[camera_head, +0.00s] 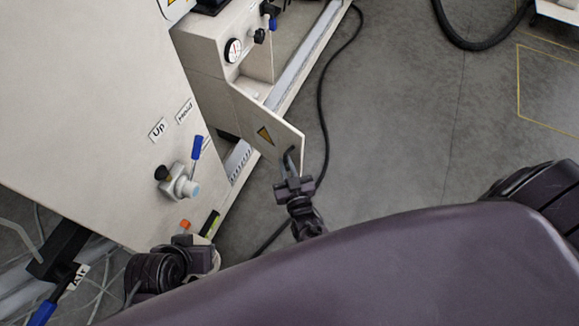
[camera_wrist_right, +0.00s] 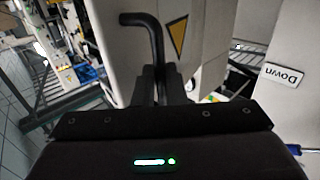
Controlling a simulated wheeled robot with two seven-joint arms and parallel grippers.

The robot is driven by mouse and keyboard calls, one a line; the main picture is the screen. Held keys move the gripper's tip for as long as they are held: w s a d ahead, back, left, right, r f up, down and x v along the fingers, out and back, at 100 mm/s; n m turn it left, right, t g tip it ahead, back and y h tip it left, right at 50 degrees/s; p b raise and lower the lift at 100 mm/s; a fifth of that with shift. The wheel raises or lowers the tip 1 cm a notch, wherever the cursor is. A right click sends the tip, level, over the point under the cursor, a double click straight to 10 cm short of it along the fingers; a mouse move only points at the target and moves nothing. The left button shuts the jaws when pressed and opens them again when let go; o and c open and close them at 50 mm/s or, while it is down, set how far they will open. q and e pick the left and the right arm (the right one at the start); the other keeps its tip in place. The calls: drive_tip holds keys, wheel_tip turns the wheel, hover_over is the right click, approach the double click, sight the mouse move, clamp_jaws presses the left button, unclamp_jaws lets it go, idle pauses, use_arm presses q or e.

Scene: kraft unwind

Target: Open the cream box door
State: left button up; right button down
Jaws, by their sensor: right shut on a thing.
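The cream box door (camera_head: 262,122) is a cream panel with a yellow warning triangle. It stands swung out from the cream box, with an opening showing beside it. A bent black handle (camera_head: 290,155) is at its free edge. My right gripper (camera_head: 291,178) is at that edge, shut on the handle. In the right wrist view the handle (camera_wrist_right: 154,40) runs down between the fingers (camera_wrist_right: 158,85), in front of the door (camera_wrist_right: 115,55). My left arm's dark end (camera_head: 205,260) shows at the lower left of the head view; its fingers are not clear.
A black cable (camera_head: 322,110) lies on the floor. Grey floor (camera_head: 420,120) to the right is clear.

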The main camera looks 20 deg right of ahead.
use_arm(q)
drive_tip(key=shift+s+a, duration=0.1)
drive_tip(key=shift+a, duration=0.1)
use_arm(e)
drive_tip(key=shift+w+a+r, duration=0.35)
drive_tip(key=shift+a, duration=0.15)
use_arm(q)
drive_tip(key=shift+d, duration=0.1)
use_arm(e)
drive_tip(key=c, duration=1.8)
unclamp_jaws()
drive_tip(key=o, duration=0.3)
drive_tip(key=shift+f, duration=0.2)
drive_tip(key=shift+d, duration=0.15)
